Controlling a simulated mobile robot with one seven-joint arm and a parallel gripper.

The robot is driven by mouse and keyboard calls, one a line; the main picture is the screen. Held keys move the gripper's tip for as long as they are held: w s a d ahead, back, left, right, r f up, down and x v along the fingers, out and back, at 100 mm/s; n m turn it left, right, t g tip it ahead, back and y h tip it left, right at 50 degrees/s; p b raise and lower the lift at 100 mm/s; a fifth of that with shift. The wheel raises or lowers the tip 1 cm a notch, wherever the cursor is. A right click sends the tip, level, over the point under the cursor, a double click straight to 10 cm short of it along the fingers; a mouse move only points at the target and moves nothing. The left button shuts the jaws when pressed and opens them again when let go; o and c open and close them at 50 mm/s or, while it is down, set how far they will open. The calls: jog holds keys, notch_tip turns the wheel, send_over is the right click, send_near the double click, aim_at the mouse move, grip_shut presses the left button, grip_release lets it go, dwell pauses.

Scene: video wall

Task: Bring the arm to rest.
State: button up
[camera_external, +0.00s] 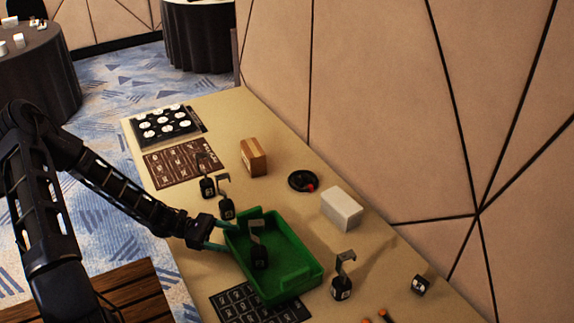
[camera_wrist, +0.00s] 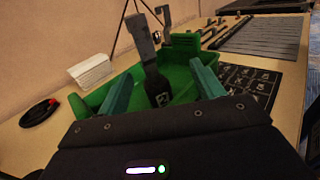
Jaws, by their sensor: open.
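My gripper (camera_external: 232,237) is open at the left rim of the green tray (camera_external: 300,257). Its two teal fingers are spread and also show in the wrist view (camera_wrist: 160,72). A black block with a grey hook (camera_external: 259,257) stands inside the tray. In the wrist view this block (camera_wrist: 158,92) appears between the fingers but beyond them, and nothing is gripped. My arm reaches in from the left, low over the table.
On the table (camera_external: 225,112) are more hooked black blocks (camera_external: 226,209) (camera_external: 342,288), a wooden block (camera_external: 253,157), a white box (camera_external: 342,209), a black round dish (camera_external: 303,181) and a dark grid mat (camera_external: 250,305). A panelled wall (camera_external: 370,100) borders the right side.

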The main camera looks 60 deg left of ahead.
jog(key=shift+v, duration=0.85)
jog(key=w+d+r+m+g+y, duration=0.2)
jog(key=w+r+m+g+y, duration=0.2)
jog(key=w+r+m+g, duration=0.3)
jog(key=s+d+r+m+g+y, duration=0.2)
jog(key=d+r+m+g+y, duration=0.25)
jog(key=d+r+m, duration=0.6)
jog(key=s+d+r+m+t+y, duration=0.3)
jog(key=s+d+r+m, duration=0.6)
jog(key=s+d+r, duration=0.9)
jog(key=shift+s+d+y, duration=0.25)
jog(key=shift+s+y, duration=0.2)
jog(key=shift+y, duration=0.2)
